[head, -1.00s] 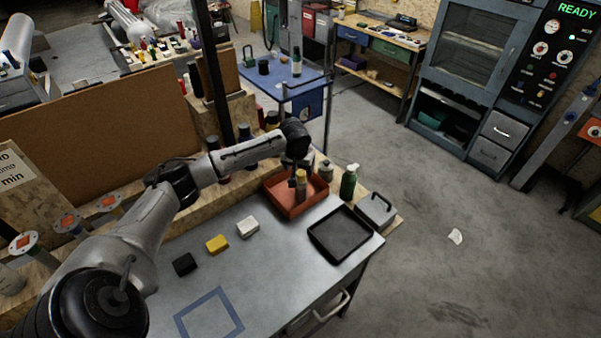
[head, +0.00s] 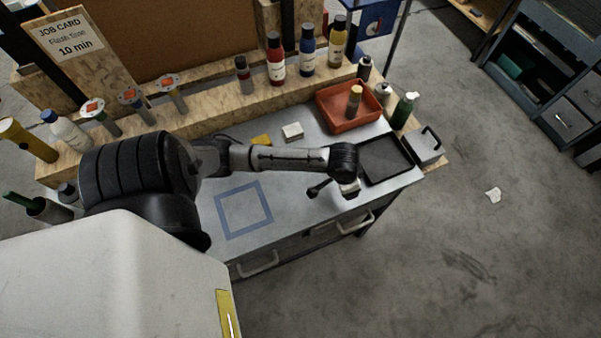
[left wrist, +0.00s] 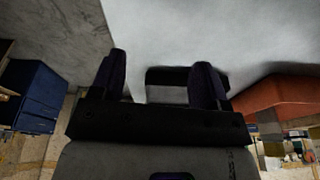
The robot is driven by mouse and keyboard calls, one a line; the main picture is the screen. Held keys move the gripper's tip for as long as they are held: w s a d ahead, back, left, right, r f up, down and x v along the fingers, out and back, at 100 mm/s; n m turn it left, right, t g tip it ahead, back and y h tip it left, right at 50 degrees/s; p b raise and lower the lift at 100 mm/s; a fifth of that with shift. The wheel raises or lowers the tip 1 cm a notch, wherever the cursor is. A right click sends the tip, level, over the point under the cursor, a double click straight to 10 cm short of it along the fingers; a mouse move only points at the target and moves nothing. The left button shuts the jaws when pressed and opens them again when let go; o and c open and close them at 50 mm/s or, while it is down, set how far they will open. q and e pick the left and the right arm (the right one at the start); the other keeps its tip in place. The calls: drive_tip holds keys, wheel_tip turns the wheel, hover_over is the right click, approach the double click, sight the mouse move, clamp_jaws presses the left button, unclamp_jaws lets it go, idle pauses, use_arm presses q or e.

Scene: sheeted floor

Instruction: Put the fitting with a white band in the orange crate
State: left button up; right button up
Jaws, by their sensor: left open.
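The orange crate (head: 325,112) sits at the back right of the metal bench. A tan-brown cylindrical piece (head: 354,97) stands upright inside it; it looks like the fitting, but a white band cannot be made out at this size. My left gripper (head: 330,191) is apart from the crate, over the bench's front side near the black tray. In the left wrist view, its two dark fingers (left wrist: 160,82) are spread with nothing held between them, and the crate (left wrist: 275,95) shows at the right. My right gripper is not in view.
The black tray (head: 362,173) and a grey handled box (head: 427,147) lie right of my arm. A green bottle (head: 404,110) stands beside the crate. A white block (head: 292,131) and a yellow block (head: 262,140) lie behind my arm. Several bottles line the wooden ledge (head: 205,115).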

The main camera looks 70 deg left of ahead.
use_arm(q)
drive_tip(key=shift+m+t+h, duration=0.3)
drive_tip(key=shift+m+h, duration=0.1)
drive_tip(key=shift+m, duration=0.4)
drive_tip(key=s+d, duration=0.2)
drive_tip(key=s, duration=0.1)
drive_tip(key=s+d, duration=0.2)
drive_tip(key=d, duration=0.1)
drive_tip(key=s+d+f, duration=0.1)
drive_tip(key=s+d, duration=0.1)
drive_tip(key=s, duration=0.1)
drive_tip(key=shift+s+d, duration=0.3)
drive_tip(key=shift+s, duration=0.05)
drive_tip(key=s+d+r, duration=0.3)
drive_tip(key=s, duration=0.6)
drive_tip(key=shift+r, duration=0.15)
wheel_tip(320, 180, up, 24)
drive_tip(key=p, duration=2.4)
drive_tip(key=shift+w+r, duration=0.1)
